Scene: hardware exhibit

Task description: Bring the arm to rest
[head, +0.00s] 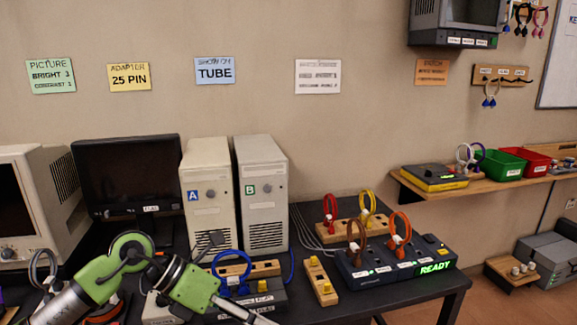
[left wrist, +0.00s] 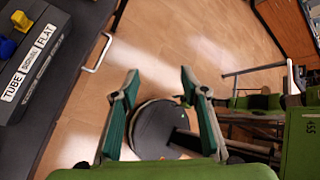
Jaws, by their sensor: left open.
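My left arm (head: 110,268) is green and grey and comes in from the lower left in the head view, in front of the desk. My left gripper (left wrist: 158,86) shows in the left wrist view with its two green-padded fingers spread apart. Nothing is between them. It hangs past the desk's edge, over the wooden floor (left wrist: 185,30). In the head view its fingertips are not visible. My right gripper is in neither view.
A labelled switch box (left wrist: 32,55) sits near the desk edge. Floor shows beyond the desk's right end.

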